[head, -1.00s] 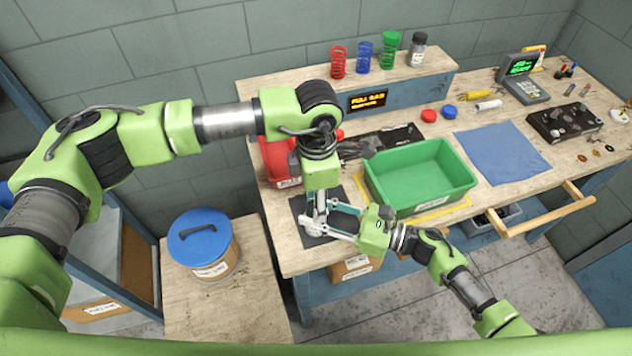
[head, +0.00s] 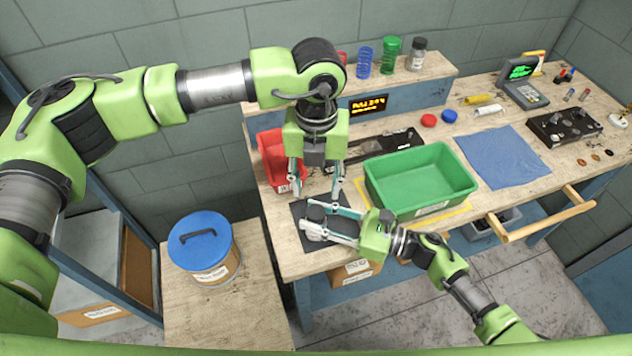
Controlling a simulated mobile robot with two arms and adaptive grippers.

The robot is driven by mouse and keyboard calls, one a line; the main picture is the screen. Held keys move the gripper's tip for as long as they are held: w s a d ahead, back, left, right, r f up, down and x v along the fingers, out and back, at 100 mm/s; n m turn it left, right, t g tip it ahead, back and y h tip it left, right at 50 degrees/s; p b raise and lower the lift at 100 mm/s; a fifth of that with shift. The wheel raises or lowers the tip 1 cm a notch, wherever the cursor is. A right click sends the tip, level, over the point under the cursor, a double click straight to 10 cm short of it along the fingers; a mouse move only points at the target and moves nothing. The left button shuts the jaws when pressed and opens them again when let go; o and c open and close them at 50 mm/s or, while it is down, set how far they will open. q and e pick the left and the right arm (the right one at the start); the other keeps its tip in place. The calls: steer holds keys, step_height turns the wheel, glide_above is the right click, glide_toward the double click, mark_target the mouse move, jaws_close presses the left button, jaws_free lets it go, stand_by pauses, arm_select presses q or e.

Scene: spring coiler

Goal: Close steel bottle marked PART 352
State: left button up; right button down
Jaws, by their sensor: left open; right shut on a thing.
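A small grey steel bottle (head: 315,218) stands on the dark mat (head: 345,251) at the table's front left. My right gripper (head: 320,226) reaches in from the right and is shut on it. The fingers hide part of the bottle, and no marking is readable on it. I cannot tell whether its top is capped. My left gripper (head: 314,192) points down above and just behind the bottle, its fingers spread and empty.
A green bin (head: 420,175) stands just right of my grippers and a red bin (head: 272,160) just behind left. Another grey bottle (head: 416,55) with a dark cap stands on the back shelf beside spring coils. A blue cloth (head: 500,155) lies right.

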mark_target(315, 211)
arm_select(q)
steer(key=shift+f, duration=0.1)
steer(key=shift+f, duration=3.9)
steer(key=c, duration=1.1)
steer(key=shift+m, duration=1.7)
steer(key=o, duration=1.2)
